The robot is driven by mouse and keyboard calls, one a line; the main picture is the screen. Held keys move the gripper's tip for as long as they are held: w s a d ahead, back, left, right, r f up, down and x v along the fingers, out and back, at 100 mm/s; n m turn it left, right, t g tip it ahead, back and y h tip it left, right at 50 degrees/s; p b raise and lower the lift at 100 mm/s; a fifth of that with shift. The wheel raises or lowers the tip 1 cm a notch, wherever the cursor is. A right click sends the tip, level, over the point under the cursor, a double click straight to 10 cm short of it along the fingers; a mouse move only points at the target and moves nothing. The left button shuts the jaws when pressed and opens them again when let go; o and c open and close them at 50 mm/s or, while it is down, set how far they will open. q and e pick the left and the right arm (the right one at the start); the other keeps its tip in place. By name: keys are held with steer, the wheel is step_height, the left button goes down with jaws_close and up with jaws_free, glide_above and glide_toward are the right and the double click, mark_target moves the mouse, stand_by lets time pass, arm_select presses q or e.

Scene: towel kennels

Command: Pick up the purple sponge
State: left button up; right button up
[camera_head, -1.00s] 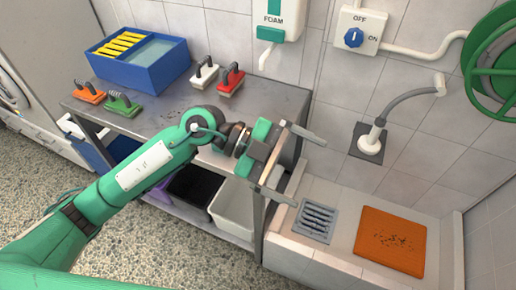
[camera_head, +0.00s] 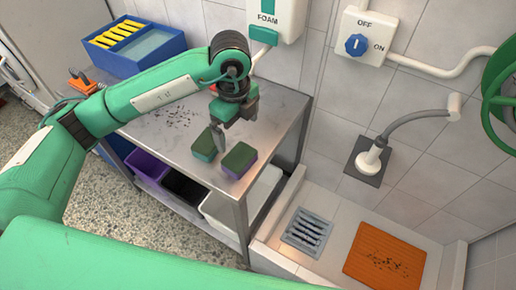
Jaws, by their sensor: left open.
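The purple sponge (camera_head: 239,160) lies on the steel table (camera_head: 180,132) near its front right edge; its top is dark green and its sides are purple. A teal sponge (camera_head: 204,145), also with a dark green top, lies just left of it. My left gripper (camera_head: 234,128) is open and empty, pointing down above and behind the two sponges. One finger reaches down by the gap between them; whether it touches either one I cannot tell. My right gripper is not in view.
A blue bin (camera_head: 150,62) with yellow items stands at the table's back left, near an orange brush (camera_head: 84,84). Purple, black and white bins sit on the shelf below. A basin with a drain grate (camera_head: 308,232) and orange mat (camera_head: 385,254) lies right.

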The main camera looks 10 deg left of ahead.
arm_select(q)
steer(key=f, duration=0.1)
steer(key=p, duration=0.2)
glide_above(239, 156)
steer(key=f, duration=0.6)
steer(key=shift+s+d+f, duration=0.15)
steer(key=shift+d, duration=0.05)
steer(key=shift+f, duration=0.6)
steer(key=f, duration=0.1)
steer(key=f+p, duration=0.1)
steer(key=f, duration=0.2)
steer(key=shift+a+f+p, duration=0.1)
steer(key=shift+a+p, duration=0.15)
steer(key=shift+p, duration=0.1)
steer(key=shift+f, duration=0.5)
steer(key=c, duration=0.7)
steer(key=shift+c, duration=0.5)
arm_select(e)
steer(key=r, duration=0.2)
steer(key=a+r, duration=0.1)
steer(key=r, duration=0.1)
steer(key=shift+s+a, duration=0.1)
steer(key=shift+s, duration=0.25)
